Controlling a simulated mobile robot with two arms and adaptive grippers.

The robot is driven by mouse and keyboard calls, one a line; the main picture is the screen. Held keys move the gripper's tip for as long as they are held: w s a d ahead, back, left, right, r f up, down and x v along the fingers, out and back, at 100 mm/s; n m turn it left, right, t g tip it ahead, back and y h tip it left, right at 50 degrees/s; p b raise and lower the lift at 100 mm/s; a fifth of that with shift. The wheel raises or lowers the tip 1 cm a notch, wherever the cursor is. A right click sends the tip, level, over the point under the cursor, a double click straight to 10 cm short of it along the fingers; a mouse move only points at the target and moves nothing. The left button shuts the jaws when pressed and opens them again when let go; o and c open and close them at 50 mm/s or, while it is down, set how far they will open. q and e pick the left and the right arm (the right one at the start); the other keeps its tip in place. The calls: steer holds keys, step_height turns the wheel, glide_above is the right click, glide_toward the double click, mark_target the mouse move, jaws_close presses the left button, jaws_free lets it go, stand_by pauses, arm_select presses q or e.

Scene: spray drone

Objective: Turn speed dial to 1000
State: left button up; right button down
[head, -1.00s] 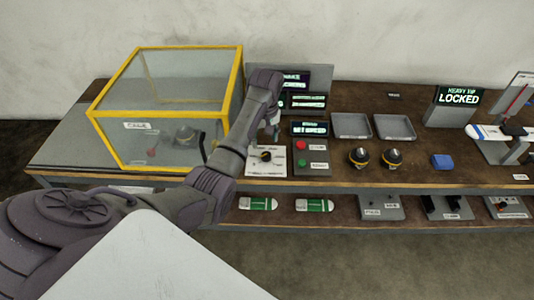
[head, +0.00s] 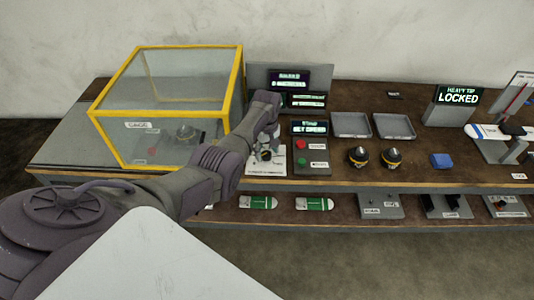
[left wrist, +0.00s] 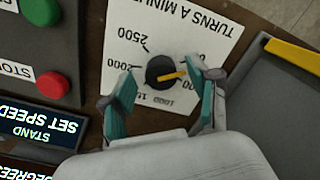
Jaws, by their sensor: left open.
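The speed dial is a black knob with a yellow pointer (left wrist: 163,72) on a white plate (left wrist: 138,20) marked "TURNS A MINUTE". In the left wrist view the plate appears upside down, and the pointer aims right, toward the right-hand finger. Marks such as 2500 show; others are partly hidden by the fingers. My left gripper (left wrist: 160,76) is open, with one teal finger on each side of the knob; I cannot tell whether they touch it. In the head view my left gripper (head: 267,148) is over the dial plate (head: 262,171) and hides most of the knob. My right gripper is out of view.
Beside the dial is a box with red (head: 300,145) and green buttons and a "SET SPEED" display (head: 310,128). A yellow-framed clear cage (head: 165,80) stands close on the left. Two dark knob-like parts (head: 358,157) and empty trays (head: 351,125) lie to the right.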

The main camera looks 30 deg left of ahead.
arm_select(q)
steer(key=shift+f, duration=0.55)
steer(key=c, duration=1.2)
steer(key=shift+o, duration=0.2)
